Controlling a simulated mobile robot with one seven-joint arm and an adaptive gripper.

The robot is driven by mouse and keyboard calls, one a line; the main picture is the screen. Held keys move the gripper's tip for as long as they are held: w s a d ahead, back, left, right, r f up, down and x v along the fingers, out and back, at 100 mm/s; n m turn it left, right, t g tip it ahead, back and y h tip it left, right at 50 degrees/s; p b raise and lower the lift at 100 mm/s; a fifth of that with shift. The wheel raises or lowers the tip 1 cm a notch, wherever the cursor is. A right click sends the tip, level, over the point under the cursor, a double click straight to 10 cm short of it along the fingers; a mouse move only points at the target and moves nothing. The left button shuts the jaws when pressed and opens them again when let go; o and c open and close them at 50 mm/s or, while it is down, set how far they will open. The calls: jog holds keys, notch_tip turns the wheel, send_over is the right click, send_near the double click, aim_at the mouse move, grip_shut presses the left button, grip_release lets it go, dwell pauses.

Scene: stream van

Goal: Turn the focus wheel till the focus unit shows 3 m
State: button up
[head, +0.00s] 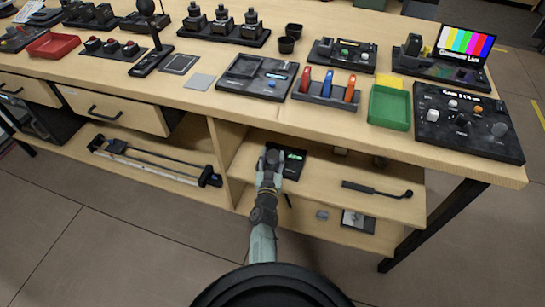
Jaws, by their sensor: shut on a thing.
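The focus unit (297,167) is a black box with a lit green display, standing on the upper open shelf under the bench top. The digits on the display are too small to read. My gripper (270,164) reaches in from the front over the left part of the unit. It is shut on the focus wheel (272,156), a dark round part at the unit's left. My fingers and wrist hide the lower left of the unit and much of the wheel, so the wheel's angle cannot be read.
The bench top (215,111) overhangs the shelf just behind and above my gripper. A black handled rod (377,190) lies on the same shelf to the right. A wooden divider (231,160) stands at left. A grey device (254,77) and a green tray (389,108) sit on the bench.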

jog(key=o, duration=1.2)
jog(key=shift+d, duration=0.1)
jog(key=shift+c, duration=0.2)
jog(key=shift+s+a, duration=0.25)
jog(key=shift+s, duration=0.3)
jog(key=s, duration=0.6)
jog(key=shift+s+a, duration=0.2)
jog(key=shift+s, duration=0.05)
jog(key=shift+f, duration=0.1)
